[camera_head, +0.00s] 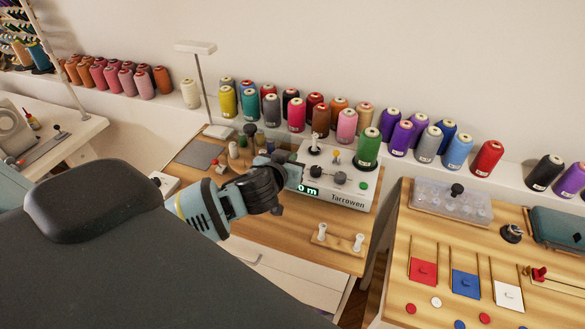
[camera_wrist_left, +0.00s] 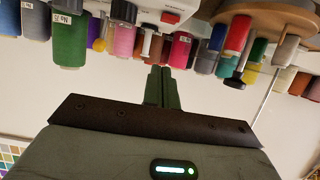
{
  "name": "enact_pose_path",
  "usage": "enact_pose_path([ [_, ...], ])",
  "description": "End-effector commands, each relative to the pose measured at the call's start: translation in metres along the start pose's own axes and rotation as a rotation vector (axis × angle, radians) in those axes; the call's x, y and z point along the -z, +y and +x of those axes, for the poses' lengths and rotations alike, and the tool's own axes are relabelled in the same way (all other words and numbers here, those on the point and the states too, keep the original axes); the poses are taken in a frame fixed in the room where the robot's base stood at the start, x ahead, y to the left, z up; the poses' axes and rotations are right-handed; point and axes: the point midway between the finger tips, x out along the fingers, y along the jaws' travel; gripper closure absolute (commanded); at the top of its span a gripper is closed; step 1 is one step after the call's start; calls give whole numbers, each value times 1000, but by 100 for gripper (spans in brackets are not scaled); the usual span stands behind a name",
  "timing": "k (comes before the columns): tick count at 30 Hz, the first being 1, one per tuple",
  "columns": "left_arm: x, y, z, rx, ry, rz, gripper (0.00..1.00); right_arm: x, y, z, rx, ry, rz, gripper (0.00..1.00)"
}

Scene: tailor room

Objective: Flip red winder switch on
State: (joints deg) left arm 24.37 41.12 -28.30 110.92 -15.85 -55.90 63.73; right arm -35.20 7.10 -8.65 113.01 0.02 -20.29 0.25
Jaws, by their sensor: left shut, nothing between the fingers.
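The white winder (camera_head: 345,192) stands on the wooden table, with a green display, dark knobs and a green thread cone on top. In the left wrist view, which looks upside down, a small red switch (camera_wrist_left: 170,18) shows on the white winder body (camera_wrist_left: 188,6). I cannot tell its position. My left gripper (camera_head: 294,172) is at the winder's left side in the head view and covers part of it; I do not make out the red switch there. In the wrist view the left gripper's fingers (camera_wrist_left: 158,70) are shut and empty, pointing towards the switch, apparently apart from it. My right gripper is out of view.
Small spools and a lamp (camera_head: 198,90) stand left of the winder. A wooden holder with two white spools (camera_head: 338,238) is in front. Thread cones (camera_head: 297,114) line the shelf behind. A second table (camera_head: 400,270) with coloured cards stands to the right.

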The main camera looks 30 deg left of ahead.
Motion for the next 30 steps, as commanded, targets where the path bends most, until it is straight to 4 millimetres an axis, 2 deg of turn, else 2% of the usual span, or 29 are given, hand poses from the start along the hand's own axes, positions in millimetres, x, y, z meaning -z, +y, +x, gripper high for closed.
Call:
enact_pose_path([
  [4,0,0,25,1,-1,0,100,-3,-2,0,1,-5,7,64],
  [6,-15,0,26,0,-6,3,100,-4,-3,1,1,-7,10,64],
  [12,-34,0,30,-1,-2,1,100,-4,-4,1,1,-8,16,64],
  [26,-39,0,31,-1,0,0,100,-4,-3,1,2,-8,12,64],
  [30,-43,2,37,-2,4,0,100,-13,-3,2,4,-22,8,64],
])
